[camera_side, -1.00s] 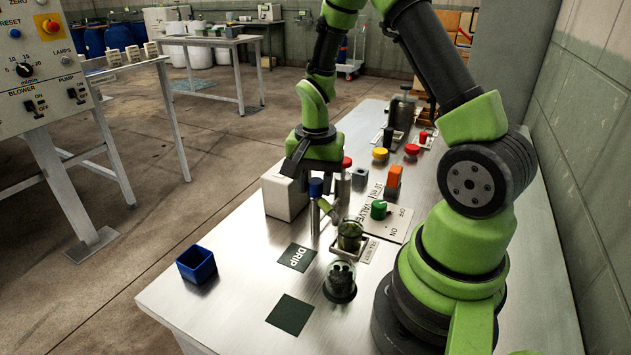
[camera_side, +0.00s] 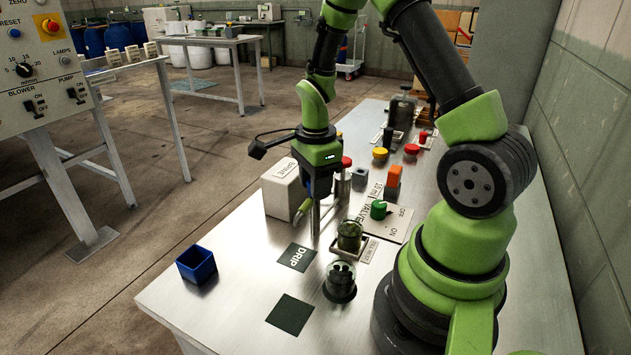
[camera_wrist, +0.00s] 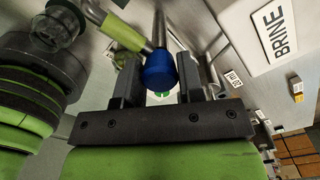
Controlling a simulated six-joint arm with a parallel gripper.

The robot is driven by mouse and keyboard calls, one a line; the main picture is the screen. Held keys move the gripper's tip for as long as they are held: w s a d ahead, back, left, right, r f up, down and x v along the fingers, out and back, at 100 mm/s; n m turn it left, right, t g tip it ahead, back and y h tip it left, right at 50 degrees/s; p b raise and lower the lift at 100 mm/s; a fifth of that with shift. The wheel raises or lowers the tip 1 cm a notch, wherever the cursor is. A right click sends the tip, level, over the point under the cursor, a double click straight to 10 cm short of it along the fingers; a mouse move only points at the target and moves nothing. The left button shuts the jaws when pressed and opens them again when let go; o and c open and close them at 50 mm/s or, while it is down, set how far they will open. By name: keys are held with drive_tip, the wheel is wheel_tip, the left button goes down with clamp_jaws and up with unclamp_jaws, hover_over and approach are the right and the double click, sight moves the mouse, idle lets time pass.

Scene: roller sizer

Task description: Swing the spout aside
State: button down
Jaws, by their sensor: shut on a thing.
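The spout's upright metal post (camera_side: 316,222) stands on the bench, in front of the white BRINE box (camera_side: 285,200). The spout's green-sleeved arm (camera_wrist: 122,33) reaches left from the post. In the side view its green sleeve (camera_side: 303,208) points left and down, away from the glass jar (camera_side: 349,236) in the tray.
The dark DRIP square (camera_side: 297,257) and another dark square (camera_side: 290,314) lie flat in front. A valve plate with a green knob (camera_side: 379,209) lies right. A blue open box (camera_side: 197,265) sits at the left edge.

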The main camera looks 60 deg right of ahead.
drive_tip(key=shift+f+m, duration=0.1)
drive_tip(key=shift+m, duration=0.9)
drive_tip(key=c, duration=0.9)
unclamp_jaws()
drive_tip(key=shift+o, duration=0.7)
drive_tip(key=shift+s+a, duration=0.1)
drive_tip(key=r, duration=1)
drive_tip(key=shift+w+r, duration=0.1)
drive_tip(key=shift+w, duration=0.1)
